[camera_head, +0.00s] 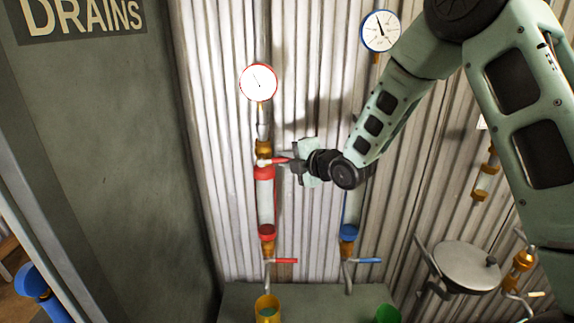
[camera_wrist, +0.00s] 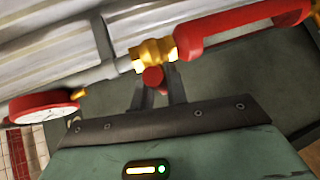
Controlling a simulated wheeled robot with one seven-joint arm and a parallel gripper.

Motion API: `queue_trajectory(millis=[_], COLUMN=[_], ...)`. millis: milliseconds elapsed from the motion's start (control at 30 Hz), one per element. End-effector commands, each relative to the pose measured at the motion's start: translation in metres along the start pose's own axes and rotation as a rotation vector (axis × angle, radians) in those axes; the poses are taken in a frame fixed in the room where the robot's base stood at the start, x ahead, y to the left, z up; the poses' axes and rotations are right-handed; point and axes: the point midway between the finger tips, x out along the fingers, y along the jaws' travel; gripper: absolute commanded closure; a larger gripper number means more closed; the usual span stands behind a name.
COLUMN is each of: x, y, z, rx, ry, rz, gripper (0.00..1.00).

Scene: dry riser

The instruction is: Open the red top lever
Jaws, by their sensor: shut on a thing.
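The red top lever (camera_head: 275,161) sticks out to the right from the upper valve on the red pipe, just under a brass fitting (camera_head: 263,147). My gripper (camera_head: 293,165) is at the lever's free end and shut on it. In the wrist view the lever's red end (camera_wrist: 154,77) shows between the two dark fingers of my gripper (camera_wrist: 158,92), beside the brass fitting. The lever lies about level, across the upright pipe. Most of its length is hidden in the wrist view.
A red-rimmed gauge (camera_head: 258,83) tops the red pipe; a blue-rimmed gauge (camera_head: 381,31) is to the right. A lower red lever (camera_head: 285,261) and a blue lever (camera_head: 369,260) are below. Yellow (camera_head: 267,309) and green (camera_head: 388,314) containers stand underneath. A round pan-like lid (camera_head: 466,266) is at right.

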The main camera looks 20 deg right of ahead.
Motion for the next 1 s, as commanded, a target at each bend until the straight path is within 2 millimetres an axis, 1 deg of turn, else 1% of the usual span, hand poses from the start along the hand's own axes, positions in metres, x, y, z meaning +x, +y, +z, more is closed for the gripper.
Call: queue_trajectory(millis=[200,567,1000], x=[0.000,0.001,0.007], y=[0.014,0.033,0.057], z=[-0.005,-0.012,-0.023], rx=[-0.140,-0.378,-0.664], ry=[-0.037,-0.102,-0.185], rz=[-0.129,-0.364,-0.657], gripper=[1.00,1.00,1.00])
